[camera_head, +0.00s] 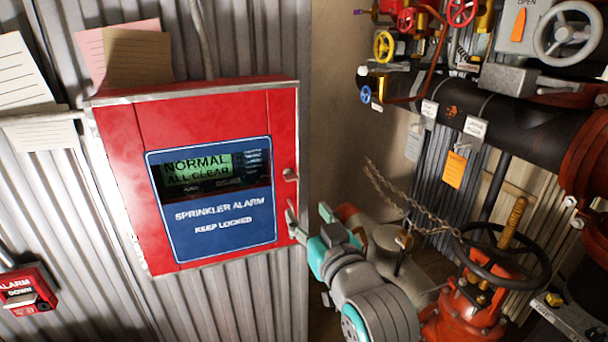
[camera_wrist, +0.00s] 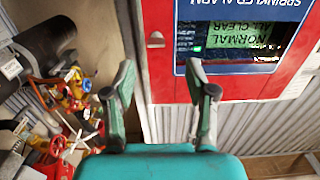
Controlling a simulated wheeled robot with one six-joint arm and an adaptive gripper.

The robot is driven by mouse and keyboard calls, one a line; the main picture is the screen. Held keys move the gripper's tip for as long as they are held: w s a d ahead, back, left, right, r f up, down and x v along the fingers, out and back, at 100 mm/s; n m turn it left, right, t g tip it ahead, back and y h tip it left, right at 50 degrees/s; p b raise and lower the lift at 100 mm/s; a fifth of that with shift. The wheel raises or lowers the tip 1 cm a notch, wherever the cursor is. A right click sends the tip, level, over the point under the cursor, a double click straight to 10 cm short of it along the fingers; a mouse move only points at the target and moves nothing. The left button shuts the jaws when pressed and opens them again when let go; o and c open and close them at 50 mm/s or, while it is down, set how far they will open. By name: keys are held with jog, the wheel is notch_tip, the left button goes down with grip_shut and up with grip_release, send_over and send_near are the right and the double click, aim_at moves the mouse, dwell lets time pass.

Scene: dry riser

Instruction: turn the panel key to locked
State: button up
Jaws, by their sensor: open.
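The red sprinkler alarm panel (camera_head: 205,112) hangs on a corrugated wall, its blue plate reading "KEEP LOCKED" and its screen "NORMAL ALL CLEAR". A small metal key or latch piece (camera_head: 291,176) sits at the panel's right edge; which it is, and its angle, I cannot tell. It also shows in the wrist view (camera_wrist: 155,40), beyond and between my fingertips. My gripper (camera_head: 308,212) is open and empty, by the panel's lower right edge and below the metal piece. In the wrist view my gripper (camera_wrist: 160,68) has its fingers spread, with the panel edge behind them.
Right of the panel stand a red valve with a black handwheel (camera_head: 503,255), a hanging chain (camera_head: 410,200) and a thick black pipe (camera_head: 520,125). A small red alarm box (camera_head: 27,290) is at the lower left. Paper notes (camera_head: 125,50) hang around the panel's top left.

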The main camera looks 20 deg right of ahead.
aim_at(293, 180)
jog(key=w, duration=0.4)
jog(key=w+r, duration=0.1)
jog(key=w, duration=0.6)
jog(key=shift+w+d+r, duration=0.25)
jog(key=shift+w+d, duration=0.05)
jog(key=shift+d, duration=0.05)
jog(key=shift+c, duration=0.2)
grip_shut()
